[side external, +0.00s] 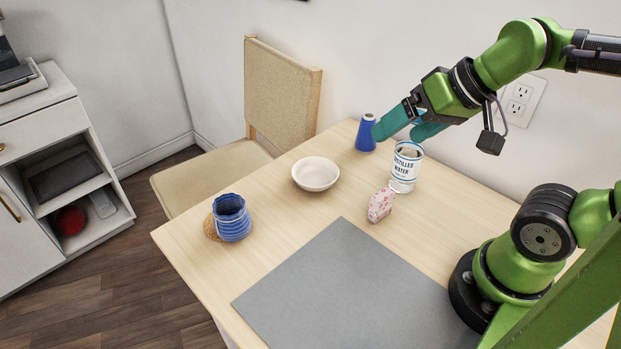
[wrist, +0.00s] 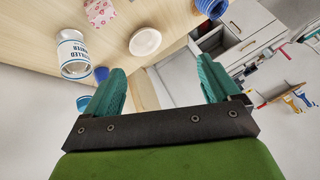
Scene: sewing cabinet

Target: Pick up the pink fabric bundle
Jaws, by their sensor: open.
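The pink fabric bundle (side external: 380,205), pale with a pink pattern, stands on the wooden table beside the grey mat, in front of the distilled water can. In the wrist view the bundle (wrist: 99,11) shows at the top left, cut by the frame edge. My gripper (side external: 395,131) has teal fingers and is raised above the far side of the table, behind and above the bundle and apart from it. In the wrist view my gripper (wrist: 160,90) has its fingers spread wide with nothing between them.
A white distilled water can (side external: 405,168) stands close to the bundle, near my gripper. A blue cone (side external: 366,133), a white bowl (side external: 316,174) and a blue ribbed cup (side external: 232,218) stand on the table. The grey mat (side external: 345,290) is bare. A chair (side external: 280,95) stands behind.

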